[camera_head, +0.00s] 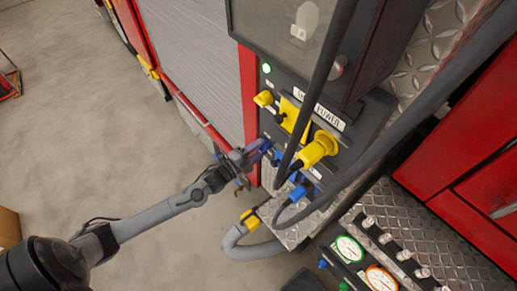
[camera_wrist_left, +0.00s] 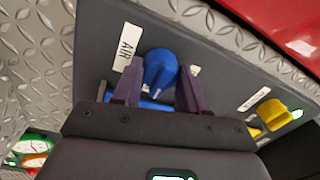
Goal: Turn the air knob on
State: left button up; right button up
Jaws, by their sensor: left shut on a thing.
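The blue air knob (camera_wrist_left: 160,68) sits on the dark panel beside a white label reading AIR (camera_wrist_left: 126,47) in the left wrist view. My left gripper (camera_wrist_left: 159,82) has one purple finger on each side of the knob and is shut on it. In the head view my left gripper (camera_head: 258,149) reaches the lower left part of the panel, and its fingers mostly hide the knob. My right gripper is in neither view.
Yellow plugs (camera_head: 320,148) and black hoses (camera_head: 318,85) sit right of the gripper on the power panel. A green light (camera_head: 267,68) glows above. Gauges (camera_head: 349,248) are below right. The floor (camera_head: 110,130) at left is open.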

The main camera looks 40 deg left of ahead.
pick_arm(q)
jog(key=o, duration=1.1)
jog(key=shift+c, duration=0.2)
jog(key=s+a, duration=0.2)
jog(key=s, duration=0.8)
jog(key=shift+s+f, duration=0.3)
